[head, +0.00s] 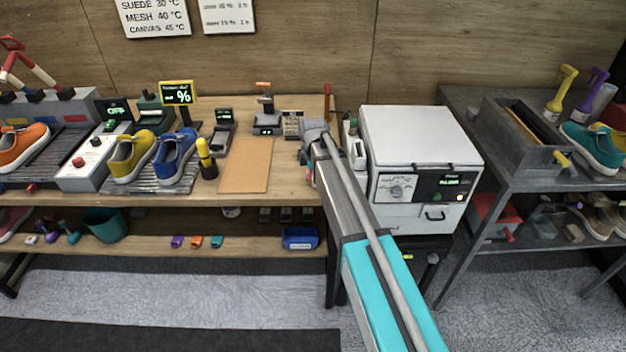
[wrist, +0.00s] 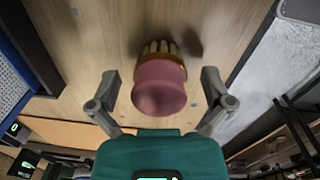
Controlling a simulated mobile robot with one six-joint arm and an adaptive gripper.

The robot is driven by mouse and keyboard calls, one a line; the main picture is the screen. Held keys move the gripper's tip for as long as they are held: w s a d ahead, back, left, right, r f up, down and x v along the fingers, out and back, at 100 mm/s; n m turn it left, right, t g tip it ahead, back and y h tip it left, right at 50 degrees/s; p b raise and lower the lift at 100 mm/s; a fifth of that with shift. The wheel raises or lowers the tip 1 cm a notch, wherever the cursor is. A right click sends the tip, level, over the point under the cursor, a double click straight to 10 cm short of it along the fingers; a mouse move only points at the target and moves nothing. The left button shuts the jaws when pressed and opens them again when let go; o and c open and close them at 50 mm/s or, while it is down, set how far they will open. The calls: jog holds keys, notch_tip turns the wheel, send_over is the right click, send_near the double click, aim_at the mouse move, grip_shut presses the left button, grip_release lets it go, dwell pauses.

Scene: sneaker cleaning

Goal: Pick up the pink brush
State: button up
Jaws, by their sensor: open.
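The pink brush (wrist: 158,88) shows in the wrist view, with a rounded dusty-pink top and a ring of tan bristle tufts at its upper edge in the picture. It is by the wooden surface. My gripper (wrist: 160,92) is open, with one finger on each side of the brush and a visible gap on both sides. In the head view my gripper (head: 313,140) is at the right end of the wooden bench (head: 285,185).
A white cabinet with a dial (head: 420,140) stands just right of my arm. A tan board (head: 246,165) lies left of my gripper. A yellow-and-black tool (head: 207,160), a blue shoe (head: 175,155) and a yellow shoe (head: 132,157) are farther left. A blue bin (head: 300,238) is on the lower shelf.

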dwell(0.5)
jog(key=c, duration=1.3)
jog(key=shift+r, duration=0.25)
jog(key=shift+r+p, duration=0.75)
jog(key=shift+p, duration=0.25)
jog(key=shift+s+d+r+p, duration=0.45)
jog(key=shift+s+r+p, duration=1.4)
jog(key=shift+s, duration=0.45)
jog(key=shift+s+d+r+p, duration=0.5)
jog(key=shift+s+r+p, duration=1.35)
jog(key=shift+s, duration=0.45)
jog(key=shift+s+d+r+p, duration=0.45)
jog(key=shift+s+r+p, duration=1.4)
jog(key=shift+s, duration=0.45)
